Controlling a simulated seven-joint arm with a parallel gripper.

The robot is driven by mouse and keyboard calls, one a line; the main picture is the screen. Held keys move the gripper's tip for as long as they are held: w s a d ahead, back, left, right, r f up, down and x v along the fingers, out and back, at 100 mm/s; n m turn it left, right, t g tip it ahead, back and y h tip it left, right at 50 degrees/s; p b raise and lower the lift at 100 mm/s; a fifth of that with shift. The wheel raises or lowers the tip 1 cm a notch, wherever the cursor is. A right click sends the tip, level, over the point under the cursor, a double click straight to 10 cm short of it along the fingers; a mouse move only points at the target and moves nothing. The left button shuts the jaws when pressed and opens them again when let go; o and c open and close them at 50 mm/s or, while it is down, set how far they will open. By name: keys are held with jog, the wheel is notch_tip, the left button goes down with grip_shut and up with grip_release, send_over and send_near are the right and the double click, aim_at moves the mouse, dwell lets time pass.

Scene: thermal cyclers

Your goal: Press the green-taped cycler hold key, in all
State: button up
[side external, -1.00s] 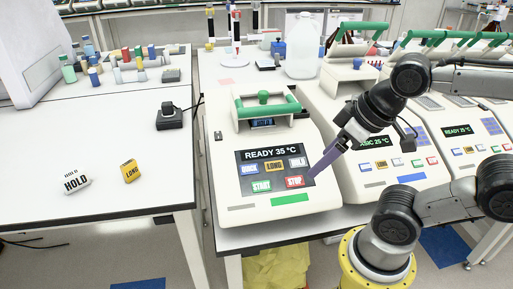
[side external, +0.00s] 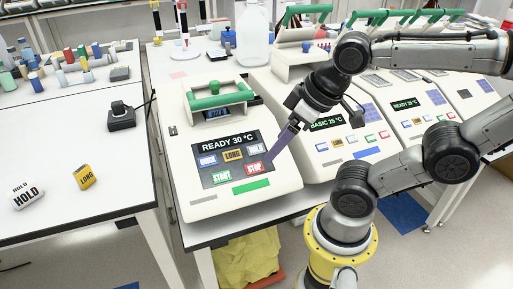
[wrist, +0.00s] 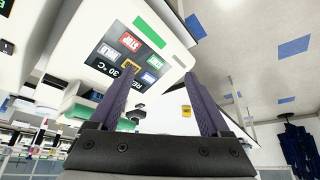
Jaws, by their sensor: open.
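The green-taped cycler (side external: 262,205) stands on the bench, with a green strip (side external: 251,187) on its front. Its display (side external: 228,143) reads READY 30 °C. Its white HOLD key (side external: 255,147) is at the upper right of the panel, beside the yellow LONG key (side external: 233,155) and above the red STOP key (side external: 255,168). In the wrist view the HOLD key (wrist: 102,53) appears upside down. My gripper (side external: 269,162) is open and empty, its purple fingers pointing down near the STOP key's right side. Whether they touch the panel is unclear. The fingers also show in the wrist view (wrist: 160,71).
A loose HOLD block (side external: 28,195) and a yellow LONG block (side external: 85,178) lie on the left table. A black adapter (side external: 121,117) sits at that table's edge. A second cycler (side external: 345,160) with blue tape stands close on the right. A bottle (side external: 254,38) stands behind.

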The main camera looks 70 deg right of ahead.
grip_shut()
dwell(1.5)
